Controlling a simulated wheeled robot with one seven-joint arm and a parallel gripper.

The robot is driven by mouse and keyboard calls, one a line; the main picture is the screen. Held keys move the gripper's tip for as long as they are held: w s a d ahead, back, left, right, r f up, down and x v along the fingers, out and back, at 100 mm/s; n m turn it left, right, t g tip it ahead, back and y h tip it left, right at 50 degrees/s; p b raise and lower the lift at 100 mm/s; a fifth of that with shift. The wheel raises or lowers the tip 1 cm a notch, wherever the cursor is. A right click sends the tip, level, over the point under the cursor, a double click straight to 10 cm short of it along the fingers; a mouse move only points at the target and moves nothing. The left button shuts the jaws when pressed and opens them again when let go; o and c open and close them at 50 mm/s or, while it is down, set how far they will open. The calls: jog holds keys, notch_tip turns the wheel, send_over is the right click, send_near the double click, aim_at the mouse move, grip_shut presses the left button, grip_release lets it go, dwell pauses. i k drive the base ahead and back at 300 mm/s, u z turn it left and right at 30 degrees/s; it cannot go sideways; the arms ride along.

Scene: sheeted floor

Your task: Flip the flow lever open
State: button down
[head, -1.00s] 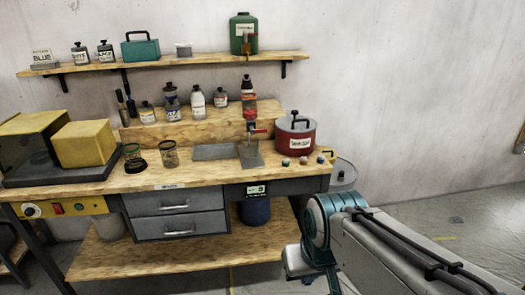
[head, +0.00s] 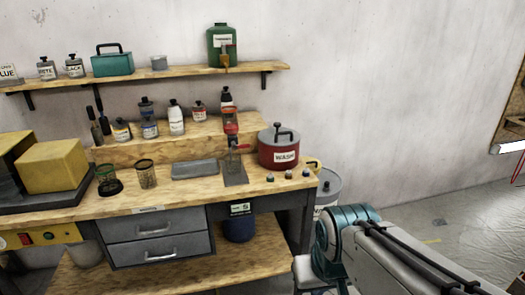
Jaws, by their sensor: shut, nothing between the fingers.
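A small dispenser stands on the workbench right of its middle. It has a red-topped clear cup (head: 231,122) on a stand with a grey base plate (head: 235,178). A thin red lever (head: 241,146) sticks out to the right below the cup. It looks roughly level, but it is too small to tell its exact setting. My arm comes in from the lower right, and its end is outside the picture. My gripper is not in view.
A red WASH pot (head: 279,150) stands close right of the dispenser, with small knobs in front. A grey slab (head: 195,169) and mesh-topped cups (head: 146,174) are to the left. Bottles line the riser behind. A green thinner can (head: 222,47) stands on the wall shelf (head: 180,77).

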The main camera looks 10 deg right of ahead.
aim_at(235, 147)
jog(key=z, duration=0.55)
jog(key=i, duration=1.35)
jog(key=u, duration=0.4)
